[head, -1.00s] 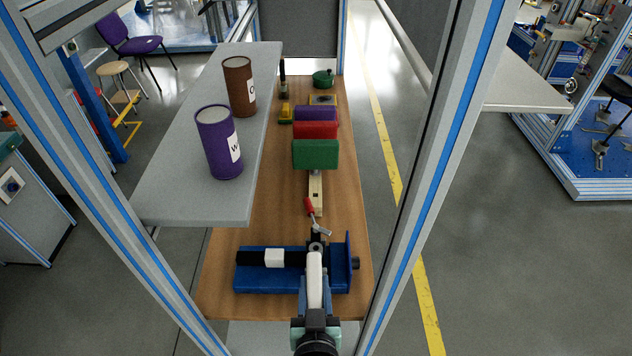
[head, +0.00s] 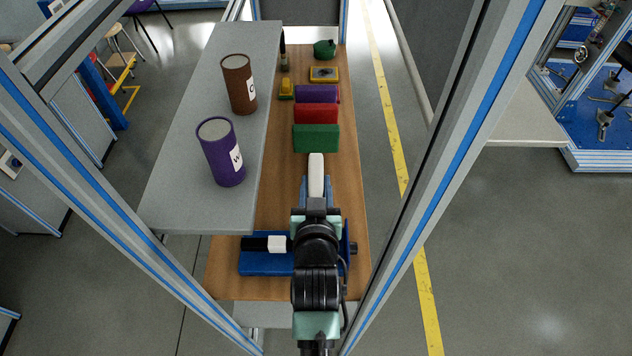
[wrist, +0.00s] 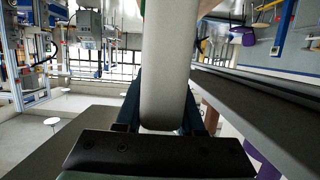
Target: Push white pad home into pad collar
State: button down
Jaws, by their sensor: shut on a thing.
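My gripper (head: 316,188) has blue fingers shut on a long white round-ended piece (head: 316,168), which points away from me toward the green block. In the wrist view, the white piece (wrist: 165,75) fills the space between the fingers (wrist: 163,112). I cannot tell whether this piece is the white pad. A small white block (head: 276,244) sits around or on a black bar in the blue fixture (head: 262,264), just left of my arm. I cannot make out the pad collar for certain. My arm hides the right part of the fixture and the bench behind it.
Green (head: 316,138), red (head: 316,113) and purple (head: 317,93) blocks stand in a row ahead on the wooden bench (head: 345,200). A grey shelf (head: 180,150) at the left holds purple (head: 220,155) and brown (head: 239,85) canisters. Frame posts rise on both sides.

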jog(key=shift+f+b, duration=2.45)
jog(key=shift+f, duration=0.35)
jog(key=shift+f+b, duration=1.65)
jog(key=shift+f, duration=0.35)
jog(key=shift+c, duration=2.2)
grip_release()
jog(key=shift+s, duration=0.1)
jog(key=shift+f, duration=0.15)
jog(key=b+v, duration=0.3)
jog(key=v, duration=1)
